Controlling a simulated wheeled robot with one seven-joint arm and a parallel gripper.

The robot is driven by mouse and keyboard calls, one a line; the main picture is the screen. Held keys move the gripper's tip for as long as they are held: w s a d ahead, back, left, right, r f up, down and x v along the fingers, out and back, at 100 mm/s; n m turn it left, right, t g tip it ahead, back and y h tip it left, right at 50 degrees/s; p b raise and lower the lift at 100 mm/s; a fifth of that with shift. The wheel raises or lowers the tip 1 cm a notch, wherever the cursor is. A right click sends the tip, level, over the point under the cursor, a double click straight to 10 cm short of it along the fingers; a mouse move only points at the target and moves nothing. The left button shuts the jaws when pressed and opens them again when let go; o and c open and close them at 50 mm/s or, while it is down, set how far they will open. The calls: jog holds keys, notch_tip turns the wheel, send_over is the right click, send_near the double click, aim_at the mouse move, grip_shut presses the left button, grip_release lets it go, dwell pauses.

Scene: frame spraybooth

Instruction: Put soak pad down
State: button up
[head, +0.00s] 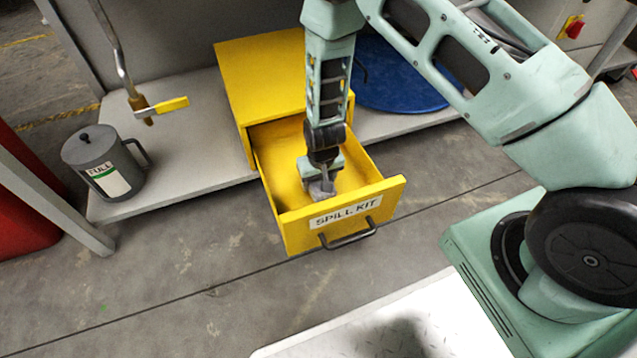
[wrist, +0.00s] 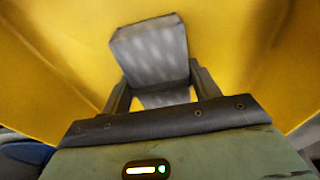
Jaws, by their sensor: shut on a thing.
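The soak pad (wrist: 150,55) is a grey block between the fingers of my gripper (wrist: 155,85) in the wrist view. In the head view my gripper (head: 322,186) reaches down into the open yellow drawer (head: 385,192) labelled "SPILL KIT". The grey pad (head: 326,194) shows at its fingertips, inside the drawer near the front panel. My gripper is shut on the pad. The yellow drawer interior (wrist: 60,60) fills the background of the wrist view. I cannot tell whether the pad touches the drawer floor.
The drawer slides out of a yellow cabinet (head: 262,70) on a grey shelf (head: 190,150). A blue round lid (head: 395,80) lies behind. The drawer has side walls and a front handle (head: 348,238).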

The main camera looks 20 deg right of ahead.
jog(key=shift+r, duration=0.1)
jog(key=shift+f, duration=0.2)
jog(key=o, duration=0.9)
jog(key=shift+o, duration=0.2)
